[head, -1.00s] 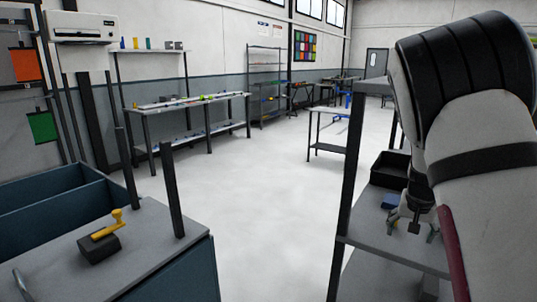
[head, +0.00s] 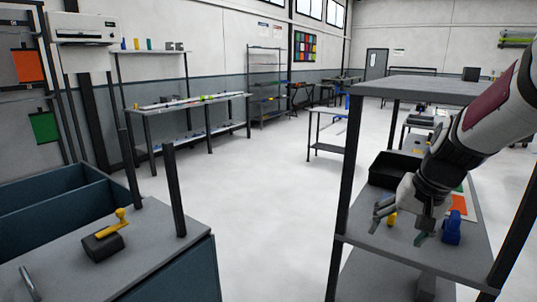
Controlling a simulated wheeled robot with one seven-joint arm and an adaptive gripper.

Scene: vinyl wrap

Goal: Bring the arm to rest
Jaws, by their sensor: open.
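My arm (head: 495,120) reaches in from the right edge in the head view and slopes down to the left. My gripper (head: 400,230) is at its end, between the upper and lower boards of the grey shelf unit (head: 360,245). Its fingers are spread apart and point down, with nothing seen held between them. A small yellow thing (head: 392,219) shows between the fingers, apparently on the board behind. A blue thing (head: 452,228) stands on the board just right of the gripper. Whether the fingertips touch the board cannot be told.
A black bin (head: 378,180) and an orange sheet (head: 459,204) are on the same board. At left is a blue cabinet (head: 180,275) with a black block (head: 102,246). The middle floor is clear.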

